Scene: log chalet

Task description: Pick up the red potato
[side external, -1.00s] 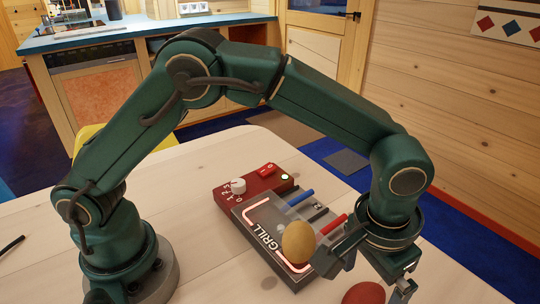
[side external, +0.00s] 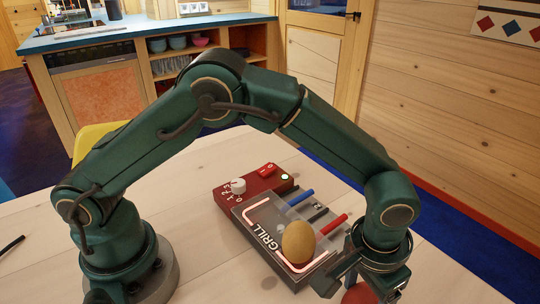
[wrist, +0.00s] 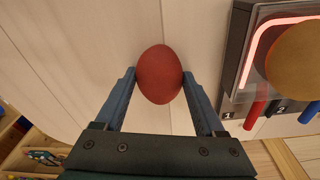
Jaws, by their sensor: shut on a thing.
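The red potato (wrist: 159,75) is between the two fingers of my gripper (wrist: 160,82) in the wrist view, with a finger against each side. My gripper is shut on it. In the side external view the red potato (side external: 357,294) shows low at the bottom edge, partly hidden by my gripper (side external: 362,284). It is beside the grill, over the pale table. I cannot tell whether it still touches the table.
A grill (side external: 262,236) with a glowing element and a red control box (side external: 252,192) is close beside my gripper. A yellow-brown potato (side external: 298,241) sits on it. Blue (side external: 301,197) and red (side external: 334,224) handles stick out toward my arm. The table left of the grill is clear.

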